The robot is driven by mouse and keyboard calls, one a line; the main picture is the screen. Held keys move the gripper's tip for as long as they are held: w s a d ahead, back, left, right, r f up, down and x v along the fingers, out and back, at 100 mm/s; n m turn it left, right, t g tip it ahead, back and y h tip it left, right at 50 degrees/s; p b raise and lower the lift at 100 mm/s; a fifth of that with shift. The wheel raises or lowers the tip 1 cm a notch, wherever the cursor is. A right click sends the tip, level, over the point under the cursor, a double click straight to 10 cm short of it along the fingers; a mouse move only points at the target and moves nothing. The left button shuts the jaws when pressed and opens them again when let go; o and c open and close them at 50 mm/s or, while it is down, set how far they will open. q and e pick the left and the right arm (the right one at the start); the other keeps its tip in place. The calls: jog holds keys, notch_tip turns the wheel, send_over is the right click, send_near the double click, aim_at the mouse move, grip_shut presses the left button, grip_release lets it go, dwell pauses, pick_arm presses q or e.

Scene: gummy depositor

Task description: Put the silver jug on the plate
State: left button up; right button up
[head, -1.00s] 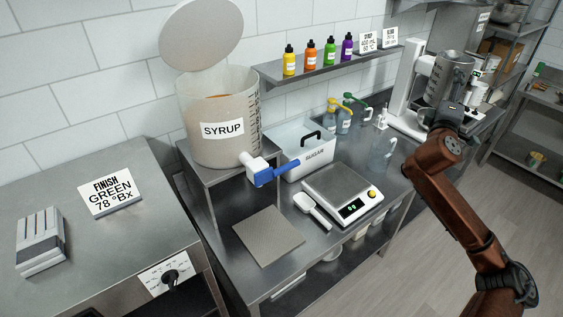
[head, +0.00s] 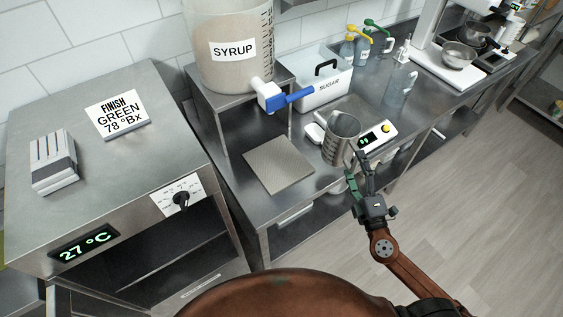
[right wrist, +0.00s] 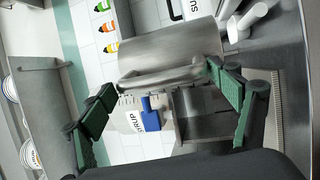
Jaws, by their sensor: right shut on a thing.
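The silver jug (head: 341,140) is a metal cylinder with marks on its side. My right gripper (head: 364,165) is shut on it and holds it over the bench, in front of the scale. A flat square grey plate (head: 278,165) lies bare on the bench, left of the jug. My left gripper is not in view.
A syrup tank (head: 232,70) with a blue tap lever (head: 290,99) stands on a raised stand behind the plate. A sugar bin (head: 322,92) and the scale (head: 377,137) lie behind the jug. A cooker (head: 110,160) reading 27 °C is on the left.

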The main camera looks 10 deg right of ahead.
jog(key=s+a+f+n+y, duration=0.1)
jog(key=s+a, duration=0.1)
jog(key=a, duration=0.2)
jog(key=s+a+f+y, duration=0.1)
jog(key=s+a+y, duration=0.1)
jog(key=s+a, duration=0.1)
jog(key=s+a+f+n+y+b, duration=0.1)
jog(key=s+a, duration=0.1)
jog(key=a, duration=0.4)
jog(key=shift+s+f+n, duration=0.1)
jog(key=shift+s+n, duration=0.2)
jog(key=shift+s, duration=0.1)
jog(key=shift+y, duration=0.4)
jog(key=w+f, duration=0.1)
jog(key=w, duration=0.5)
jog(key=w+f+p, duration=0.1)
jog(key=w, duration=0.5)
jog(key=w+a+f, duration=0.1)
jog(key=w, duration=0.5)
jog(key=shift+f, duration=0.3)
jog(key=shift+s, duration=0.1)
